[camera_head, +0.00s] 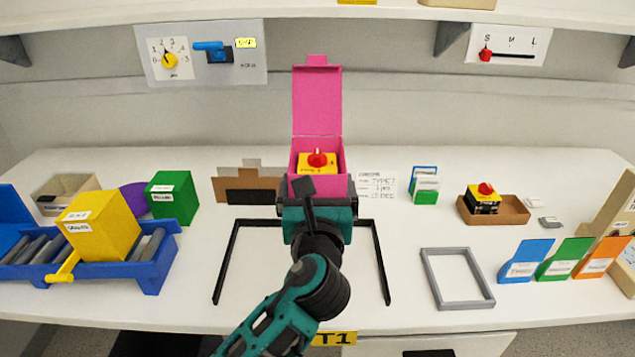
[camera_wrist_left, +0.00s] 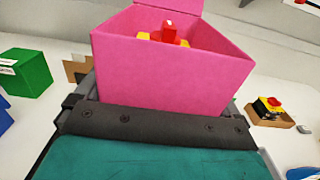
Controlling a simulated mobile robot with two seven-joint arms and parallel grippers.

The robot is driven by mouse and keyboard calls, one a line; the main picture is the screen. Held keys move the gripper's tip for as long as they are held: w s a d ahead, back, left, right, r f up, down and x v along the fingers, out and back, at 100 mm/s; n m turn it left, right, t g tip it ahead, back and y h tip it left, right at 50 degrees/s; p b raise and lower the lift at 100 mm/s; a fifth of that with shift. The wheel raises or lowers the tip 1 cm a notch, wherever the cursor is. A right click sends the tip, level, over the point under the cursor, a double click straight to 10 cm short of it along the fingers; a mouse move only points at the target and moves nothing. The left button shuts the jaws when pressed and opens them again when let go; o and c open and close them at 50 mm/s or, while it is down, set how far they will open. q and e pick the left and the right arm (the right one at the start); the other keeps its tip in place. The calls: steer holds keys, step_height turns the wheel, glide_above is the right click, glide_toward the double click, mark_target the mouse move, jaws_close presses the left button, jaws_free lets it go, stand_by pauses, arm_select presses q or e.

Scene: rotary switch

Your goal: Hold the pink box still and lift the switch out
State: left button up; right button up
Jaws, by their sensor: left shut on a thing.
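The pink box (camera_head: 318,100) stands with its lid up in the middle of the white table. A switch with a red knob on a yellow body (camera_head: 317,162) sits inside it; the box walls hide its lower part. My left gripper (camera_head: 318,187) is shut on the near part of the box, one finger on each side. In the left wrist view the box (camera_wrist_left: 170,75) rises just beyond the gripper, with the red knob (camera_wrist_left: 169,33) showing above its rim. My right gripper is not in view.
A second red-and-yellow switch (camera_head: 484,198) sits in a cardboard tray (camera_head: 512,210) at right. A black frame outline (camera_head: 228,262) lies under my arm. A grey frame (camera_head: 457,304) lies to the right. Left are a blue roller rack (camera_head: 150,270), yellow box (camera_head: 98,225) and green box (camera_head: 173,197).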

arm_select(q)
steer(key=shift+f+b, duration=1.4)
steer(key=shift+f, duration=1.2)
steer(key=shift+f+b, duration=2.95)
steer(key=shift+f, duration=1.8)
steer(key=shift+f+b, duration=0.6)
steer(key=shift+f, duration=0.35)
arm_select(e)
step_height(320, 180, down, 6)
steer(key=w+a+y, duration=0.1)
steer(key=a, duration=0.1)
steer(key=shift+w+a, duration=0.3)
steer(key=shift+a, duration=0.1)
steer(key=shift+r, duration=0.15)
arm_select(q)
steer(key=shift+f, duration=0.3)
